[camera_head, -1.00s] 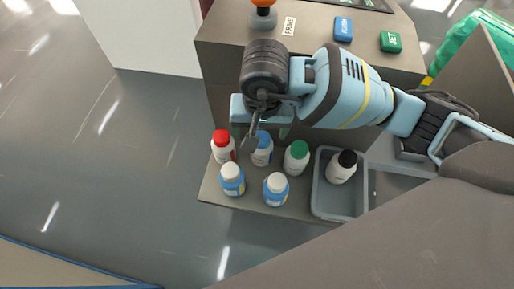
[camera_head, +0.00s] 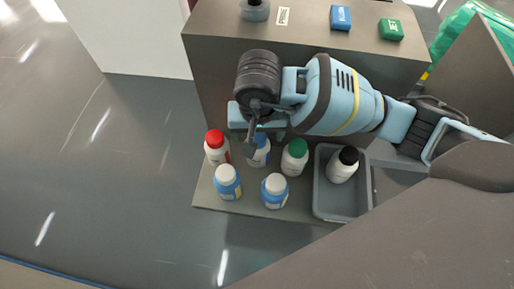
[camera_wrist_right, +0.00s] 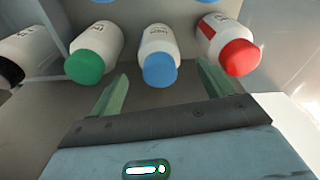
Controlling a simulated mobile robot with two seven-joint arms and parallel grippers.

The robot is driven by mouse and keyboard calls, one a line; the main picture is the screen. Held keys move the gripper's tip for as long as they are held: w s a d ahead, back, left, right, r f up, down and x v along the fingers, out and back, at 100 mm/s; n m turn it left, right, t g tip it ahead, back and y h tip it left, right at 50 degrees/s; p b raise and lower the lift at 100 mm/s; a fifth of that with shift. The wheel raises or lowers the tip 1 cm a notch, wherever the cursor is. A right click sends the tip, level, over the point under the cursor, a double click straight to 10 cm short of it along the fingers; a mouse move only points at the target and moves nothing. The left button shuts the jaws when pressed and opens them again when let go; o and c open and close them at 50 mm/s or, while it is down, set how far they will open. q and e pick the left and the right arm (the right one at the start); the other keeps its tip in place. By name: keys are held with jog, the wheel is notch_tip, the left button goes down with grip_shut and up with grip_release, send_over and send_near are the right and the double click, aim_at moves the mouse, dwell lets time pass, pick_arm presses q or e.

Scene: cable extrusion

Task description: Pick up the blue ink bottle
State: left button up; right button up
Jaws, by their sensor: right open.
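The blue ink bottle, white with a blue cap (camera_wrist_right: 160,70), lies between the fingertip lines in the right wrist view, just beyond the jaws. In the head view the blue ink bottle (camera_head: 259,156) stands in the back row on the low shelf, its top partly hidden by my right gripper (camera_head: 258,131). The right gripper (camera_wrist_right: 162,80) is open and empty, its two green fingers apart on either side of the blue cap. I cannot tell its exact height above the bottle. My left gripper is not in view.
A red-capped bottle (camera_head: 216,148) and a green-capped bottle (camera_head: 295,158) flank it closely. Two white-capped blue bottles (camera_head: 228,182) stand in front. A black-capped bottle (camera_head: 343,165) stands in a grey tray (camera_head: 317,190). A cabinet (camera_head: 215,55) rises behind. Open floor lies left.

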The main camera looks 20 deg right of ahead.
aim_at(258, 137)
jog(key=f, duration=0.1)
jog(key=f+b, duration=0.1)
jog(key=f, duration=0.1)
jog(key=shift+w+d+f, duration=0.2)
jog(key=shift+w+f, duration=0.05)
jog(key=shift+r, duration=0.1)
jog(key=shift+c, duration=0.6)
jog(key=c, duration=1.4)
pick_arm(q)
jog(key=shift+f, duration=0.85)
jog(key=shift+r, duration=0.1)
pick_arm(e)
jog(key=shift+r, duration=0.15)
